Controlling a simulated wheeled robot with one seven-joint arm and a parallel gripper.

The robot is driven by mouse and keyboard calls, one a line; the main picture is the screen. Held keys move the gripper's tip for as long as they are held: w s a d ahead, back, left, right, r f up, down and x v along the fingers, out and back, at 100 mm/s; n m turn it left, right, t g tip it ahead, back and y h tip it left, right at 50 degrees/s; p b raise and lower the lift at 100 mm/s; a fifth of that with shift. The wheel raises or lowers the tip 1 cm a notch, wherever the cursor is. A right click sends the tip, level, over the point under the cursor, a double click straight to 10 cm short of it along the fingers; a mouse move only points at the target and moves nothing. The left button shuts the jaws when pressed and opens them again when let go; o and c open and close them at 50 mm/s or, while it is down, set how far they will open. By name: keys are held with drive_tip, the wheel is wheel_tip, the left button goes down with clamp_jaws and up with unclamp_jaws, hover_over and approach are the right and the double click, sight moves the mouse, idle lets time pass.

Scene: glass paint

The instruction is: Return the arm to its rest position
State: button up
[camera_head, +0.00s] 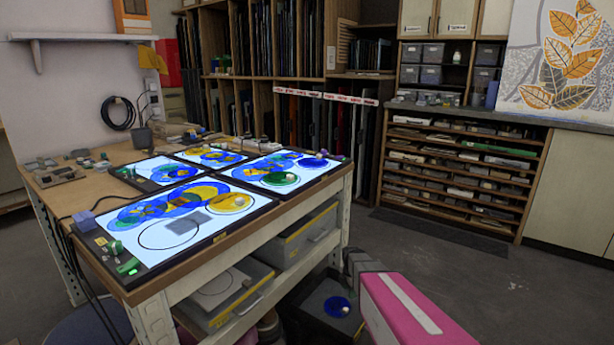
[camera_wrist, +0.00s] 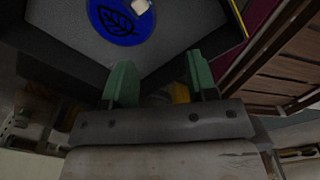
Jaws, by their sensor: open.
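My gripper (camera_wrist: 161,82) shows in the wrist view with its two green fingers spread apart and nothing held between them. Beyond the fingers is a dark box (camera_head: 312,318) with a grey inside. A blue glass disc (camera_head: 337,306) with a dark leaf mark lies in it; the disc also shows at the top of the wrist view (camera_wrist: 112,30). A small pale block sits on the disc. My fingers are apart from the disc. In the head view my pink arm reaches in at the bottom right, and my fingertips cannot be made out there.
A wooden workbench (camera_head: 172,279) with several lit panels carrying coloured glass stands at the left. A slotted cabinet (camera_head: 459,176) stands at the back right. The floor (camera_head: 490,290) at the right is clear.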

drive_tip(key=s+r+m, duration=1.5)
drive_tip(key=s+m, duration=0.2)
drive_tip(key=m, duration=0.5)
drive_tip(key=shift+s+d, duration=0.15)
drive_tip(key=shift+s, duration=0.05)
drive_tip(key=shift+c, duration=0.4)
